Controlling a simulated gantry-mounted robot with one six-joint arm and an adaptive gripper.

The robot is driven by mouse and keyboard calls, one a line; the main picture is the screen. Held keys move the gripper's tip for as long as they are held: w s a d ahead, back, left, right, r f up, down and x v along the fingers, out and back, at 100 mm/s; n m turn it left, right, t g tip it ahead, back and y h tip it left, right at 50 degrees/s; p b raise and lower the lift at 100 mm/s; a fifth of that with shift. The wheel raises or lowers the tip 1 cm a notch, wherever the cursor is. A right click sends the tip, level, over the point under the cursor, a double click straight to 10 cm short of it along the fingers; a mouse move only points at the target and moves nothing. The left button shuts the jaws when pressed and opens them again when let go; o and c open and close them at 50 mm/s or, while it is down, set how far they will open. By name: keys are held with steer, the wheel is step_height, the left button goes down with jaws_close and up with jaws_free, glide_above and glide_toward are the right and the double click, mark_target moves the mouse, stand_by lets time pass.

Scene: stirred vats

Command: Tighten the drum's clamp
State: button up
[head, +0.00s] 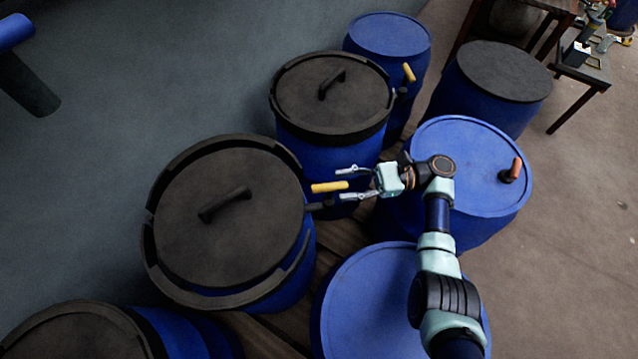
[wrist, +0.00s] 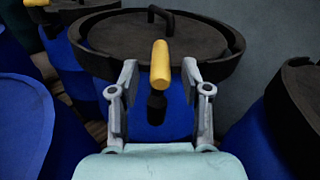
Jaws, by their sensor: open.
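A blue drum with a black lid (head: 180,225) and a black clamp band around its rim stands left of centre in the head view. In the wrist view its lid (wrist: 105,35) is straight ahead. Its clamp lever has a yellow handle (head: 327,187) on a dark mount at the drum's right side; the handle is upright in the wrist view (wrist: 160,62). My gripper (head: 341,184) is open, reaching in from the right. In the wrist view its fingers (wrist: 160,78) stand on either side of the handle, with visible gaps on both sides.
Another black-lidded drum (head: 300,85) behind has its own yellow handle (head: 408,72). Blue-topped drums (head: 460,150) (head: 375,300) stand close under and beside my arm, one with an orange handle (head: 516,167). Bare floor (head: 590,230) lies at right.

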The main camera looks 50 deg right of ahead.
mark_target(322, 186)
steer(key=x, duration=0.5)
steer(key=shift+f+b, duration=0.1)
steer(key=shift+b, duration=0.3)
steer(key=shift+w+a, duration=0.35)
steer(key=shift+a, duration=0.05)
jaws_close()
